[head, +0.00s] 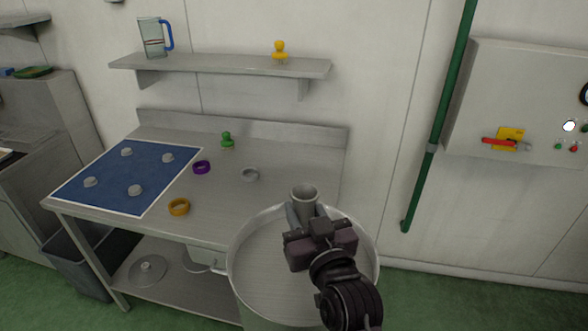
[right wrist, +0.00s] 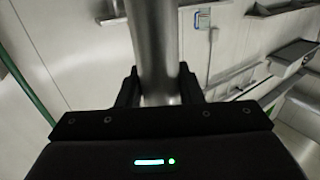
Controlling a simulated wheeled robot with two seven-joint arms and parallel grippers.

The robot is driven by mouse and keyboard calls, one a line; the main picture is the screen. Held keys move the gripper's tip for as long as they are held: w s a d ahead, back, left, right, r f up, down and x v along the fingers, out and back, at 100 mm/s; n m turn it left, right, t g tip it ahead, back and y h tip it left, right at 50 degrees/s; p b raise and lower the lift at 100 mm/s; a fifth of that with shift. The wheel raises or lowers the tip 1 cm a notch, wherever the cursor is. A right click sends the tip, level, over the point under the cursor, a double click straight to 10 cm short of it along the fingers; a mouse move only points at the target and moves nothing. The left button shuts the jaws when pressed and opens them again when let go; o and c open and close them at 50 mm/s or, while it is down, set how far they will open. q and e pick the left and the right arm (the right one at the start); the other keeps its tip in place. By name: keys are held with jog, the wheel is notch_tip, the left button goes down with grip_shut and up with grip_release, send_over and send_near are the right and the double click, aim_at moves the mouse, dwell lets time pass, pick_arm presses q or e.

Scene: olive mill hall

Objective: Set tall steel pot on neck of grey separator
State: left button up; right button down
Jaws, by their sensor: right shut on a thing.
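My right gripper (head: 306,218) is shut on a slim, open-topped steel cylinder, which I take to be the tall steel pot (head: 304,194). It appears over the large round vessel; its lower part is hidden by my gripper. In the right wrist view the pot's smooth steel side (right wrist: 155,45) stands between the two fingers (right wrist: 158,92). The wide, round steel vessel (head: 238,245) is in front of the bench. I cannot tell whether it is the grey separator, and no neck shows clearly. My left gripper is out of view.
A steel bench (head: 285,155) holds a blue mat (head: 112,178) with several grey knobs, purple, orange and grey rings, and a green knobbed piece (head: 227,140). A wall shelf (head: 220,65) holds a jug (head: 152,40). A green pipe (head: 430,150) and control box (head: 525,90) are right.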

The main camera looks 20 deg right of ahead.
jog(key=shift+n+y, duration=0.4)
jog(key=shift+y, duration=0.2)
jog(key=s+f, duration=0.2)
jog(key=f, duration=0.2)
jog(key=s+f, duration=0.3)
jog(key=f, duration=0.1)
jog(key=s+f, duration=0.3)
jog(key=f, duration=0.1)
jog(key=shift+s+d, duration=0.15)
jog(key=shift+d, duration=0.15)
